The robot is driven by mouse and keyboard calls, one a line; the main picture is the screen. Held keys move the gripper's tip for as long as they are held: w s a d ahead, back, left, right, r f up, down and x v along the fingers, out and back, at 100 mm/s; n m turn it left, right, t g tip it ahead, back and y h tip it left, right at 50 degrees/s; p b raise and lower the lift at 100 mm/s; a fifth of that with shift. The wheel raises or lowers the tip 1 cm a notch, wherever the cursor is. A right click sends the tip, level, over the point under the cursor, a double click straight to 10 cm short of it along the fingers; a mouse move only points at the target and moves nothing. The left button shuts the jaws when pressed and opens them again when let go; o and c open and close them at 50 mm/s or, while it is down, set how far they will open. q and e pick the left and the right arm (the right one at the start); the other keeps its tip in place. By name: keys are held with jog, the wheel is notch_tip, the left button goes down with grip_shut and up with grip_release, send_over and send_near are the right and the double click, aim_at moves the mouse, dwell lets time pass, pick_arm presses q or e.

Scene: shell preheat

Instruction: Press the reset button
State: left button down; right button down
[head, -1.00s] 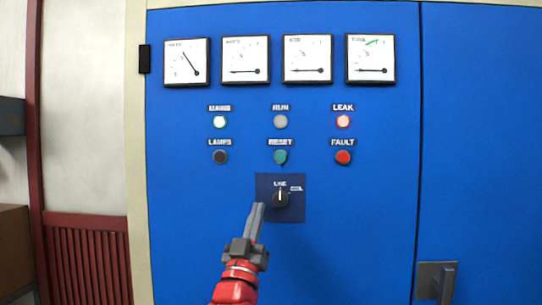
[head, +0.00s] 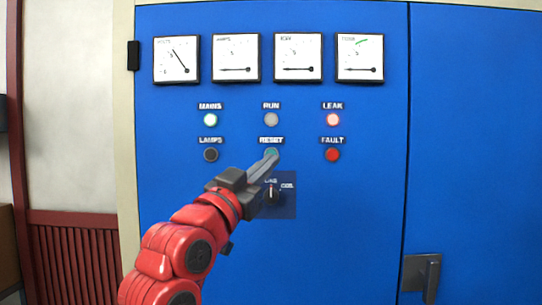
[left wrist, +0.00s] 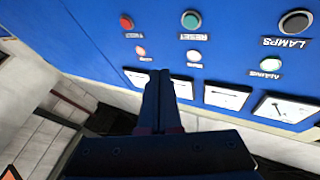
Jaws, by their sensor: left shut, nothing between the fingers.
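The teal RESET button (head: 271,152) is on the blue panel, below its RESET label and the grey RUN lamp. In the left wrist view the panel is upside down, and the RESET button (left wrist: 190,20) shows above the fingertips. My left gripper (head: 272,157) is shut and empty. In the head view its fingertips overlap the lower part of the button; I cannot tell whether they touch it. In the left wrist view the shut fingers (left wrist: 160,76) appear apart from the button. My right gripper is not in view.
The dark LAMPS button (head: 211,155) and red FAULT button (head: 332,155) flank RESET. The MAINS lamp (head: 210,120) and red LEAK lamp (head: 333,119) are lit. The LINE selector knob (head: 272,195) is just below my fingers. A door handle (head: 420,275) is lower right.

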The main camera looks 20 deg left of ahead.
pick_arm(q)
jog(key=shift+w, duration=0.15)
jog(key=w+a+p, duration=0.2)
jog(key=w+p, duration=0.1)
jog(key=w, duration=0.5)
jog(key=shift+a, duration=0.25)
jog(key=shift+w, duration=0.2)
dwell(1.6)
jog(key=shift+w+a, duration=0.1)
jog(key=shift+w, duration=0.25)
